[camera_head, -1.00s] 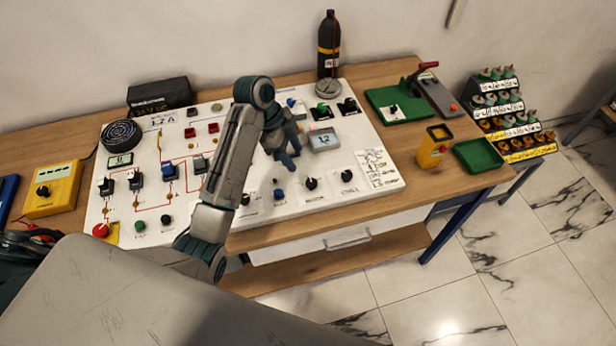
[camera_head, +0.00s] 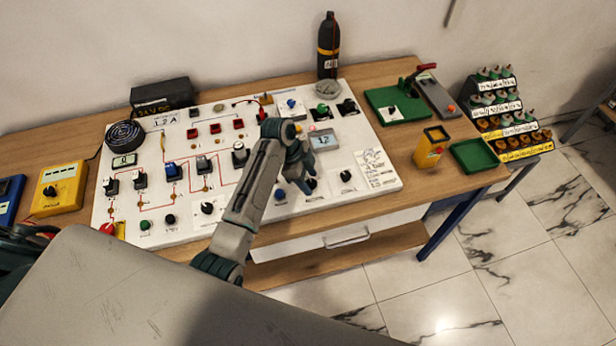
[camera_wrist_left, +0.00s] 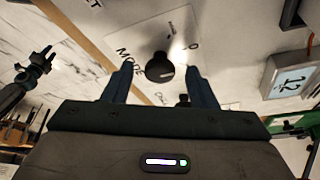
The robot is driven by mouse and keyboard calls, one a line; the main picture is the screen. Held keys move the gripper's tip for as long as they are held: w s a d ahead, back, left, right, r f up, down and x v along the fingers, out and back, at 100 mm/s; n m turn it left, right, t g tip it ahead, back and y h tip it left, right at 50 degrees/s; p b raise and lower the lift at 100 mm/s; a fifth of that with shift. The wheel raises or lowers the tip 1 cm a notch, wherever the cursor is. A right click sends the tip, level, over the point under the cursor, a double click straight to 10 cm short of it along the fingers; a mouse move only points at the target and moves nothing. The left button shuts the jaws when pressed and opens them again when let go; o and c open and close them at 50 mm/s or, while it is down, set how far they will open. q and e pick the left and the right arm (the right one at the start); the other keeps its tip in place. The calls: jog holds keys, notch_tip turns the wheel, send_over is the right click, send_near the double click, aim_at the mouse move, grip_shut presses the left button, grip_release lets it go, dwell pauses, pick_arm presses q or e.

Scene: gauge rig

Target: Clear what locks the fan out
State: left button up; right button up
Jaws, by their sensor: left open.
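The fan (camera_head: 124,135) is a black round grille at the far left of the white panel (camera_head: 165,230). My left gripper (camera_head: 303,184) is over the front right of the panel. In the left wrist view its open fingers (camera_wrist_left: 160,72) stand either side of a black round knob (camera_wrist_left: 159,68) near the word "MODE". I cannot tell if they touch it. The small display (camera_head: 323,140) behind the gripper reads 12 or 1.2; it also shows in the wrist view (camera_wrist_left: 292,82). A dark gripper-like shape, apparently my right gripper (camera_wrist_left: 32,72), shows at the wrist view's left.
A red push button (camera_head: 107,229), rocker switches and knobs fill the panel. A black bottle (camera_head: 328,48) stands behind it. A green board (camera_head: 390,112), a yellow container (camera_head: 431,147) and a green tray (camera_head: 474,155) are at right. A yellow box (camera_head: 58,189) is at left.

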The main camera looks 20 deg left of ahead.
pick_arm(q)
jog(key=shift+c, duration=0.4)
jog(key=c, duration=0.9)
jog(key=shift+n, duration=0.4)
jog(key=n, duration=0.1)
jog(key=n+t, duration=0.1)
jog(key=n, duration=0.1)
jog(key=n+t, duration=0.1)
jog(key=n, duration=0.1)
jog(key=shift+s+d+y, duration=0.15)
jog(key=shift+s+y, duration=0.1)
jog(key=shift+y, duration=0.15)
jog(key=shift+d+n+t+y, duration=0.1)
jog(key=shift+n+t+y, duration=0.5)
jog(key=shift+n, duration=1.5)
jog(key=o, duration=1)
jog(key=shift+s, duration=0.1)
